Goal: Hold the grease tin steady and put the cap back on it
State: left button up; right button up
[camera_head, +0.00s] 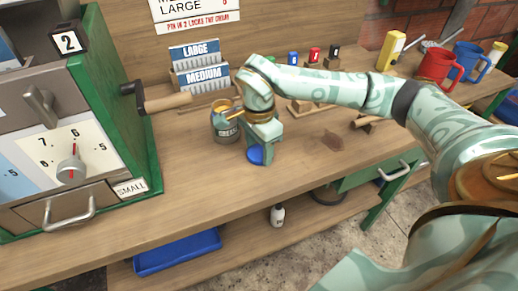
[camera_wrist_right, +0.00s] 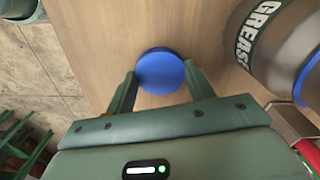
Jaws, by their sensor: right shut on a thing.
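The grease tin (camera_head: 224,122) stands on the wooden bench, a dark can with a GREASE label. In the right wrist view the tin (camera_wrist_right: 288,48) shows large at the upper right, with a blue band at its edge. The round blue cap (camera_head: 255,155) is apart from the tin, to its right and nearer the front edge. My right gripper (camera_wrist_right: 160,80) is shut on the cap, with one finger on each side of it. The same gripper shows in the head view (camera_head: 261,148). I do not see my left gripper.
Red (camera_head: 438,66) and blue (camera_head: 470,60) mugs stand far right. A blue tray (camera_head: 178,252) is on the lower shelf.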

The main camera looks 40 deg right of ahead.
aim_at(259, 153)
jog(key=shift+r+p, duration=0.3)
jog(key=shift+r, duration=0.3)
notch_tip(259, 153, up, 3)
jog(key=shift+s+f+p, duration=0.1)
jog(key=shift+p, duration=0.6)
pick_arm(q)
notch_tip(259, 153, up, 6)
jog(key=w+p, duration=0.2)
jog(key=p, duration=0.2)
jog(key=shift+t, duration=0.3)
pick_arm(e)
jog(key=s+r, duration=0.9)
jog(key=s, duration=0.4)
jog(key=shift+s+a, duration=0.25)
jog(key=shift+s, duration=0.15)
pick_arm(q)
jog(key=shift+w+f, duration=0.1)
